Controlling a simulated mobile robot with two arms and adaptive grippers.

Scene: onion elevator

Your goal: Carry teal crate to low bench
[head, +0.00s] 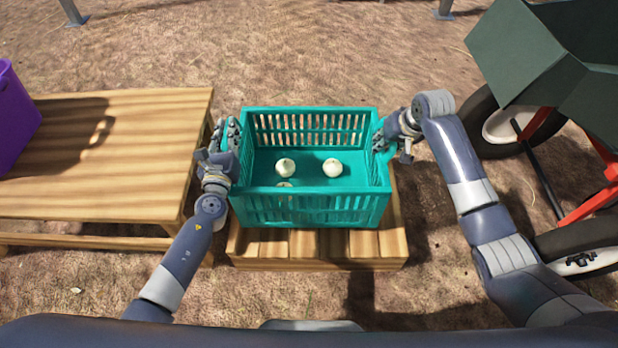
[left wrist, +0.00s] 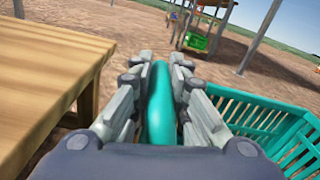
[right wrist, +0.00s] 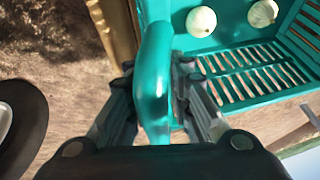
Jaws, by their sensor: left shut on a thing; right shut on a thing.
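The teal crate (head: 310,207) has slatted walls and holds a few pale onions (head: 332,168). It is over the low wooden bench (head: 318,246); whether it rests on it or hangs just above, I cannot tell. My left gripper (head: 229,135) is shut on the crate's left handle, which shows as a teal bar between the fingers in the left wrist view (left wrist: 158,105). My right gripper (head: 380,137) is shut on the right handle, also clear in the right wrist view (right wrist: 152,85). Two onions show in the right wrist view (right wrist: 201,21).
A higher wooden table (head: 110,150) stands close on the left, with a purple crate (head: 14,115) at its far left. A dark green hopper on a red frame with wheels (head: 540,60) stands at the right. Open dirt ground lies behind the bench.

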